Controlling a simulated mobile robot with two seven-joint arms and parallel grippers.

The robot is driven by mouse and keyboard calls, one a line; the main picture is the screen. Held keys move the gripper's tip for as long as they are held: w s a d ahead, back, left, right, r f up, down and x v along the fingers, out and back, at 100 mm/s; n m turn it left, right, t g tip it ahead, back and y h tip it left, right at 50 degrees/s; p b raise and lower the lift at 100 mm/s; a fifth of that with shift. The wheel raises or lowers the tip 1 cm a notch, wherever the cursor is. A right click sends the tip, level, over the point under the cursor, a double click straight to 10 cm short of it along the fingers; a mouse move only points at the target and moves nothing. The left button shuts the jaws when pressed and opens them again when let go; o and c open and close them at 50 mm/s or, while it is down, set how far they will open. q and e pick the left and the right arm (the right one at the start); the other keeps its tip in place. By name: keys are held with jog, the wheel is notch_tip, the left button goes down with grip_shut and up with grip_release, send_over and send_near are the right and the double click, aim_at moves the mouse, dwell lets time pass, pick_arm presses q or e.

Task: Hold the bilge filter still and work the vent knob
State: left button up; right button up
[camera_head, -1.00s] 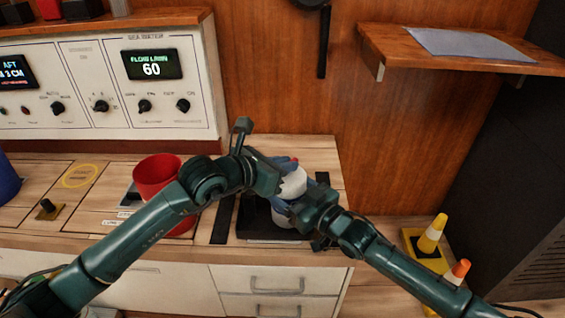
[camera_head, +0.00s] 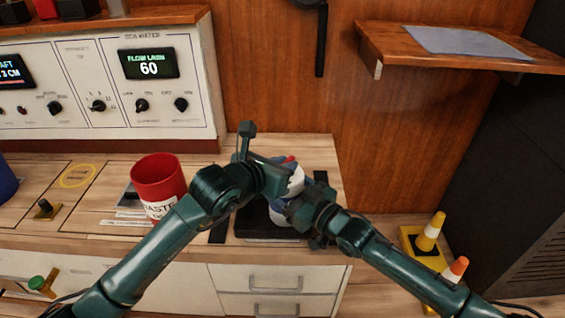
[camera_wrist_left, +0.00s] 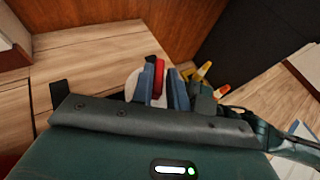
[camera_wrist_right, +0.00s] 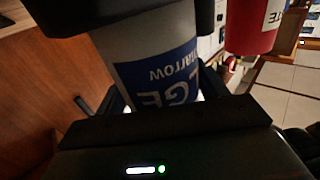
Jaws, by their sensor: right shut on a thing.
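The bilge filter (camera_head: 281,216) is a white cylinder with a blue label, upright on a black base (camera_head: 262,233) on the counter. Its label fills much of the right wrist view (camera_wrist_right: 160,70). My right gripper (camera_head: 298,207) is shut on the filter's body from the right. The vent knob (camera_head: 290,159) is red and on top of the filter. In the left wrist view the vent knob (camera_wrist_left: 159,78) stands between the blue finger pads of my left gripper (camera_wrist_left: 161,92). These fingers straddle the knob and look open. My arms hide much of the filter.
A red waste cup (camera_head: 158,180) stands left of the filter, close to my left arm. A control panel (camera_head: 95,85) stands at the back left. A wooden shelf (camera_head: 455,55) juts out at upper right.

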pick_arm(q)
jog(key=o, duration=0.4)
jog(key=shift+c, duration=0.2)
jog(key=v, duration=1.2)
jog(key=shift+a, duration=0.1)
